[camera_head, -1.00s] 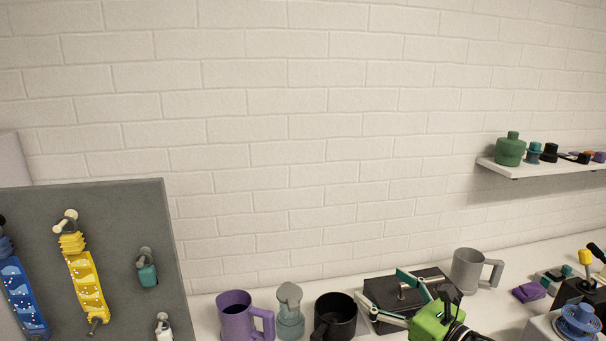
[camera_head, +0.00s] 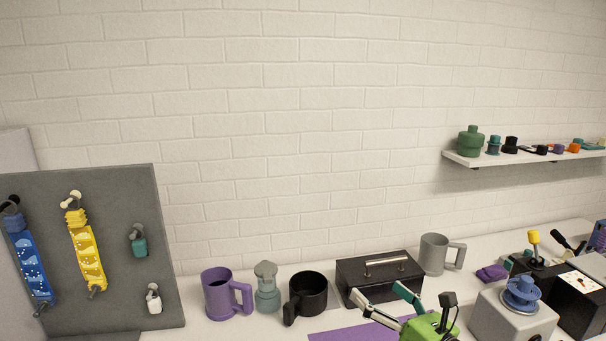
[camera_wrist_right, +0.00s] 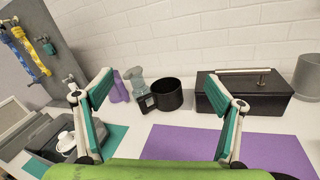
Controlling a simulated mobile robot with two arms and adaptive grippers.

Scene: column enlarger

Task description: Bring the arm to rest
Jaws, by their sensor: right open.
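My right gripper (camera_head: 382,306) is green with white and teal fingers. It shows at the bottom of the head view, in front of the black box. In the right wrist view its two fingers (camera_wrist_right: 160,118) stand wide apart with nothing between them. It is open and empty, above the purple mat (camera_wrist_right: 193,143). My left gripper is not in view.
The black box (camera_head: 350,276), a black mug (camera_head: 308,293), a purple mug (camera_head: 216,298) and a grey mug (camera_head: 433,255) stand along the wall. A grey pegboard (camera_head: 115,215) is at left, a shelf (camera_head: 468,160) at upper right. A grey machine (camera_head: 497,322) stands at right.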

